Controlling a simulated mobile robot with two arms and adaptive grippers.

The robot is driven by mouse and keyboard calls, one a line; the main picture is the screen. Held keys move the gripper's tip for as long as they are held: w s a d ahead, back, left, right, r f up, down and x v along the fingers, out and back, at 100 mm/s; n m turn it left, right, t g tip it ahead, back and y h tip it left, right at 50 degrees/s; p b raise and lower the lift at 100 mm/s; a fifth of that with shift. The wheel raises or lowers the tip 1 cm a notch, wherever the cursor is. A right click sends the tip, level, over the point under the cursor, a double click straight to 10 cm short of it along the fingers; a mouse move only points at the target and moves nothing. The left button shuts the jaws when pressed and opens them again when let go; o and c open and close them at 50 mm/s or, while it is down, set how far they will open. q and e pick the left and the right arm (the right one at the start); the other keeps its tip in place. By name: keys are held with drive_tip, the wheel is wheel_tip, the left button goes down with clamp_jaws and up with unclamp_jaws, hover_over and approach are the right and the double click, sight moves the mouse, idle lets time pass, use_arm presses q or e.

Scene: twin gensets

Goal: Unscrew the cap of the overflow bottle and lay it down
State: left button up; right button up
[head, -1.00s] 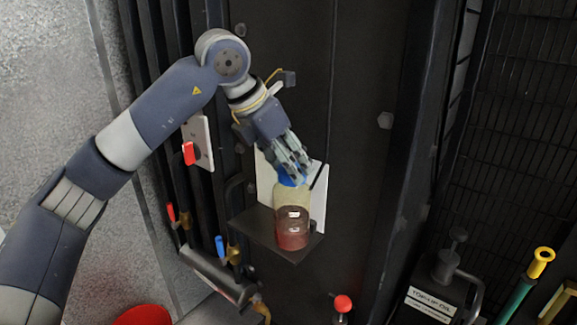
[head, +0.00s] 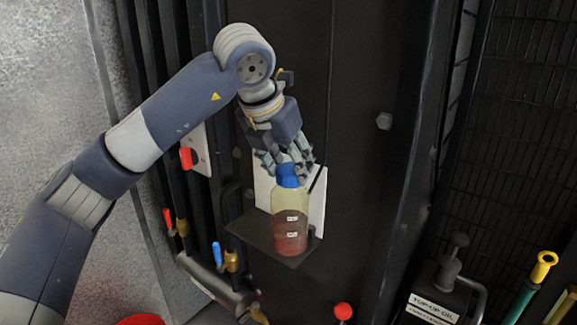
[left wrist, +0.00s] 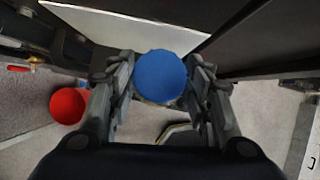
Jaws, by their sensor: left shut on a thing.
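The overflow bottle (head: 290,222) is clear and yellowish with dark red liquid low in it. It stands upright on a small dark shelf (head: 255,234). Its blue cap (head: 288,176) is at the bottle's top; whether its thread is still engaged cannot be told. My left gripper (head: 284,163) comes from above and is shut on the cap. In the left wrist view the round cap (left wrist: 160,77) lies between the two fingers of the left gripper (left wrist: 161,88), with a little of the bottle showing under its edge. My right gripper is not in view.
A white plate (head: 317,205) stands behind the bottle. Red-handled (head: 186,158) and blue-handled (head: 217,253) valves are left of the shelf. A red knob (head: 343,311) is below it. A top-up oil box (head: 433,303) stands lower right.

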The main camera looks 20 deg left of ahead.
sight(287, 170)
use_arm(q)
drive_tip(key=shift+r+p, duration=1.65)
drive_tip(key=shift+r, duration=0.8)
drive_tip(key=shift+s+f, duration=0.1)
